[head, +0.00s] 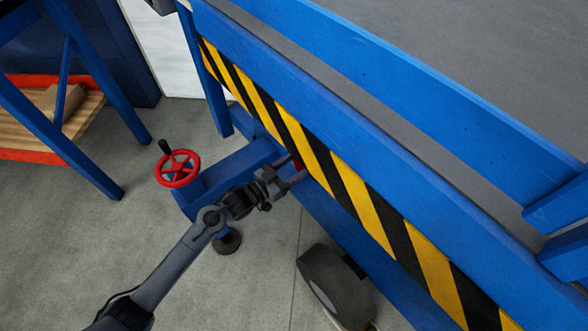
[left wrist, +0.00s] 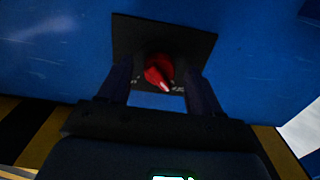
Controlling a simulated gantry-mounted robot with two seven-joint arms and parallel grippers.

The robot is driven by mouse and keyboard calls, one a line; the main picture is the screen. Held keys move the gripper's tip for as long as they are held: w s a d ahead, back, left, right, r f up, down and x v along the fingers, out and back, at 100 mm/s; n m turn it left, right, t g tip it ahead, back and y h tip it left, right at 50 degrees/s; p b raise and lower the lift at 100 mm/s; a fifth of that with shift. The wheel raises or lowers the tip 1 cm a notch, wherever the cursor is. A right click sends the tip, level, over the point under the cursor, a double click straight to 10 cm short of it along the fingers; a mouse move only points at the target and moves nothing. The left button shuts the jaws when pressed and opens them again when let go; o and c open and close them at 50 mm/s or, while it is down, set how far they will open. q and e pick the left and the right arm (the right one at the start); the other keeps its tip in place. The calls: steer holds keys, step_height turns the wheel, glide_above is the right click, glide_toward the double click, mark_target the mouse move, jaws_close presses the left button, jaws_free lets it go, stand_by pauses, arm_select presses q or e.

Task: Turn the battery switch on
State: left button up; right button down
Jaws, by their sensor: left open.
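The battery switch shows in the left wrist view as a red rotary knob (left wrist: 158,72) on a dark square plate (left wrist: 190,42), fixed to a blue panel. The knob's pointer end has a pale mark and points down and slightly right. Small white markings sit beside the knob, too small to read. My left gripper (left wrist: 158,85) is open, with one finger on each side of the knob. I cannot tell whether either finger touches it. In the head view my left gripper (head: 294,171) reaches the blue machine's side, and only a bit of red shows between its fingers. My right gripper is not in view.
A blue trailer-like frame with a yellow and black striped band (head: 352,190) runs just above my left gripper. A red handwheel (head: 177,168) stands left of it. A wheel (head: 335,285) is below. A blue rack with wooden shelf (head: 60,120) stands at left; grey floor lies between.

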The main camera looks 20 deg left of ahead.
arm_select(q)
steer(key=shift+w+d, duration=0.15)
steer(key=shift+w, duration=0.15)
steer(key=c, duration=1)
steer(key=shift+c, duration=0.2)
steer(key=m+p, duration=0.7)
steer(key=m, duration=1)
steer(key=shift+m, duration=0.4)
